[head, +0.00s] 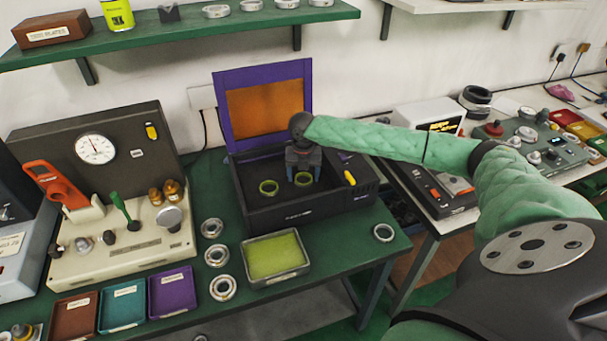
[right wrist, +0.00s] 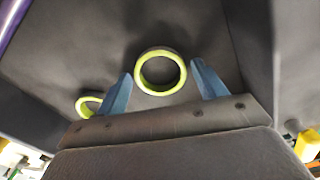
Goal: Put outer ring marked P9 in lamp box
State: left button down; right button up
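The lamp box (head: 310,208) is a dark open case with a raised purple lid and an orange panel, standing on the green bench. Two yellow-green-looking rings lie on its floor: a left ring (head: 268,188) and a right ring (head: 303,180). My right gripper (head: 303,172) reaches down into the box over the right ring. In the right wrist view its blue fingers (right wrist: 162,78) are apart, with one ring (right wrist: 160,72) between the tips and a gap on each side. The other ring (right wrist: 88,106) is partly hidden behind a finger. No P9 mark is readable. My left gripper is out of view.
Several metal rings lie on the bench left of the box, one being nearest the front (head: 223,288); another ring (head: 384,232) lies at the right edge. A shallow tray with a yellow-green pad (head: 275,257) is in front of the box. A gauge tester (head: 97,150) stands left.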

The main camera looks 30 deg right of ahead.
aim_at(303, 178)
jog(key=shift+o, duration=0.3)
jog(key=shift+r, duration=0.2)
pick_arm(q)
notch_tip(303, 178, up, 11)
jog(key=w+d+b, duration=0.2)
jog(key=b, duration=0.2)
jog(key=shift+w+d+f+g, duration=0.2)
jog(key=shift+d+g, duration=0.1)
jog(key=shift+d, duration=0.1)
pick_arm(e)
notch_tip(303, 178, up, 12)
